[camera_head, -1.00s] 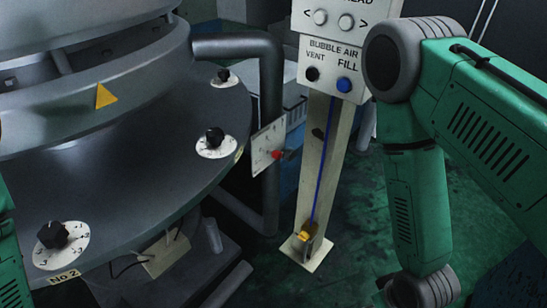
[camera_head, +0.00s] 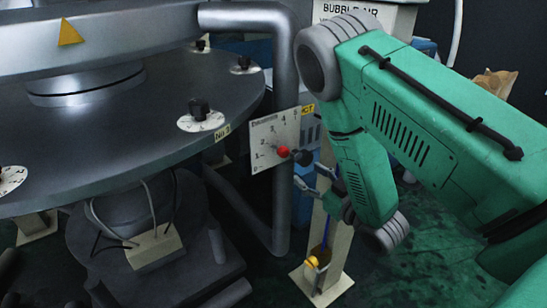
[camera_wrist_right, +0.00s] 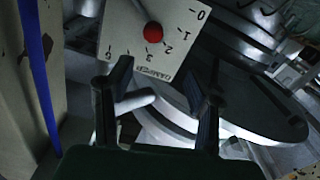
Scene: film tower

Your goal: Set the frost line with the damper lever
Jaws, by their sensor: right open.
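The damper lever's red knob (camera_head: 283,151) stands in front of a white scale plate (camera_head: 262,143) numbered from 0 up, beside the round dark table. A dark round piece (camera_head: 303,157) shows just right of the red knob. In the right wrist view the red knob (camera_wrist_right: 153,33) lies over the plate (camera_wrist_right: 122,38), near the 2 and 3 marks. My right gripper (camera_head: 312,181) is just below and right of the lever, apart from it. Its two fingers (camera_wrist_right: 158,82) are spread and empty, with the knob beyond their tips. My left gripper is out of view.
A pale post (camera_head: 338,268) under the BUBBLE AIR box (camera_head: 395,15) stands close behind my right gripper. A thick grey pipe (camera_head: 283,95) bends down beside the plate. The round table (camera_head: 110,140) with black dials fills the left.

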